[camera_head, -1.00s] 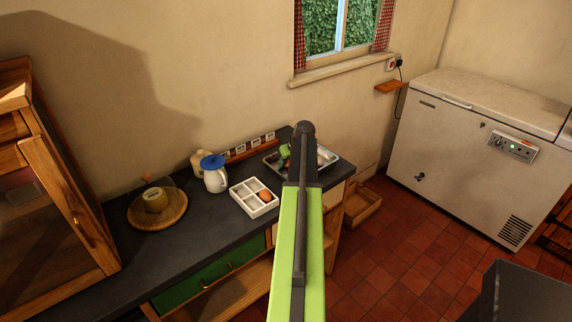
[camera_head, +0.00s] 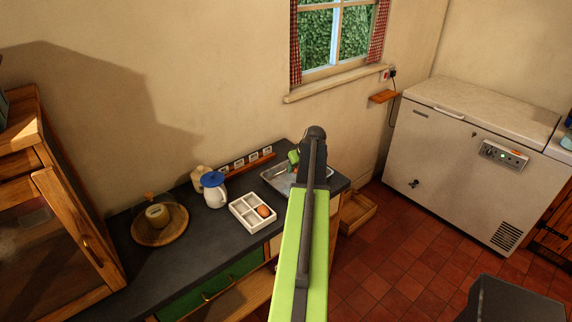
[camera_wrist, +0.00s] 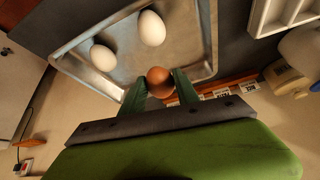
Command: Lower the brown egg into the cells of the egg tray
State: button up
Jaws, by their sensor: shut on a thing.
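My gripper (camera_wrist: 160,88) is shut on a brown egg (camera_wrist: 159,79), held between its two green fingers in the wrist view. The held egg is over the metal tray near its rim; its height is hard to judge. The egg tray (camera_head: 240,215) is white with square cells and stands on the dark counter, left of the metal tray in the head view. One cell holds another brown egg (camera_head: 264,211). A corner of the egg tray (camera_wrist: 283,28) shows at top right in the wrist view. In the head view my arm hides most of the gripper.
The metal tray (camera_wrist: 193,16) holds two white eggs (camera_wrist: 151,28) (camera_wrist: 103,58). A white jug with a blue lid (camera_head: 215,192) stands behind the egg tray's left side. A round wooden board (camera_head: 160,226) lies further left. Labelled holders (camera_head: 246,160) line the wall.

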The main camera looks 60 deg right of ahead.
jog(key=s+r+p, duration=0.2)
jog(key=s+r, duration=0.2)
jog(key=s, duration=0.1)
jog(key=w+a+r+p, duration=0.1)
jog(key=w+a+p, duration=0.15)
jog(key=a, duration=0.35)
jog(key=w+a+r+p, duration=0.1)
jog(key=w+a+r, duration=0.15)
jog(key=a, duration=0.35)
jog(key=w+a+f+b, duration=0.5)
jog(key=w+a, duration=0.3)
jog(key=a, duration=0.4)
jog(key=shift+w+a+f, duration=0.3)
jog(key=shift+a+f, duration=0.05)
jog(key=shift+f, duration=0.25)
jog(key=shift+w+d, duration=0.25)
jog(key=shift+w, duration=0.1)
jog(key=shift+f+b, duration=0.85)
jog(key=shift+b, duration=0.2)
